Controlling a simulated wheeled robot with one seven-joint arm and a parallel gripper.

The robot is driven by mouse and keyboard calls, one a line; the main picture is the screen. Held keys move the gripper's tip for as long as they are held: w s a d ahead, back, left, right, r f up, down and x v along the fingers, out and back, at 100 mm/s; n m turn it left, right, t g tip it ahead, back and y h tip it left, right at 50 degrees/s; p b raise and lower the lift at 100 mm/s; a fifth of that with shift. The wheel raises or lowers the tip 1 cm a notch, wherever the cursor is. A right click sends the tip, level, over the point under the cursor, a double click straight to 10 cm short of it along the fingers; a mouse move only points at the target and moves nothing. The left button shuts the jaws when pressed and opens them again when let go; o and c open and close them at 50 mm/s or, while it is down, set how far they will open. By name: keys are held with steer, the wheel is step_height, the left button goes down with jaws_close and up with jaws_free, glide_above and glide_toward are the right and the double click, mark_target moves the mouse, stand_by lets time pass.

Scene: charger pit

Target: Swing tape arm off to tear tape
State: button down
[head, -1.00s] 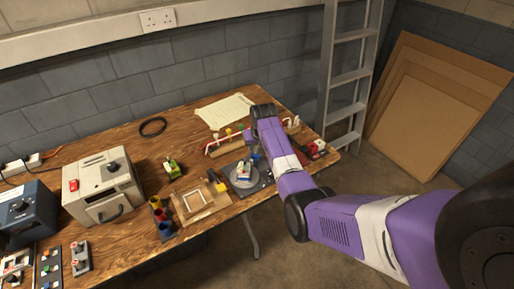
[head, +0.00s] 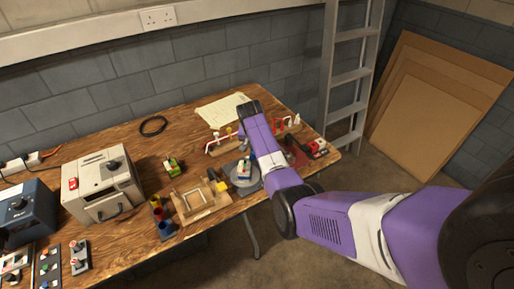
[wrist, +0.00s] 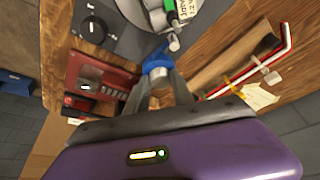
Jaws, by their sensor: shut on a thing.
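My gripper (wrist: 158,82) is shut on a blue handle (wrist: 157,63) in the wrist view; the fingers close around its near end. I take the handle to be part of the tape arm; the tape itself is not clear. Just beyond it is a round grey turntable (wrist: 196,26) bearing a white and green item (wrist: 170,9). In the head view the turntable (head: 243,187) is on the bench, in front of my gripper (head: 242,143), which is small and partly hidden by my forearm.
A red device (wrist: 97,75) stands left of my gripper in the wrist view. A wooden block (wrist: 235,52) and a red-and-white tube (wrist: 288,42) lie to the right. In the head view a wooden frame (head: 183,214) sits left of the turntable. A ladder (head: 352,75) stands behind the bench.

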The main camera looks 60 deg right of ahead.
steer(key=m+b, duration=0.1)
steer(key=m+g+b, duration=0.1)
steer(key=m, duration=0.1)
steer(key=m+b, duration=0.1)
steer(key=shift+w+f+g, duration=0.15)
steer(key=shift+w+g, duration=0.15)
steer(key=shift+w+m+g+b, duration=0.1)
steer(key=shift+m+g+b, duration=0.4)
steer(key=shift+m+b, duration=1.1)
steer(key=shift+r, duration=0.2)
steer(key=shift+d, duration=0.1)
steer(key=c, duration=1.1)
jaws_free()
steer(key=v, duration=0.7)
steer(key=shift+r, duration=0.35)
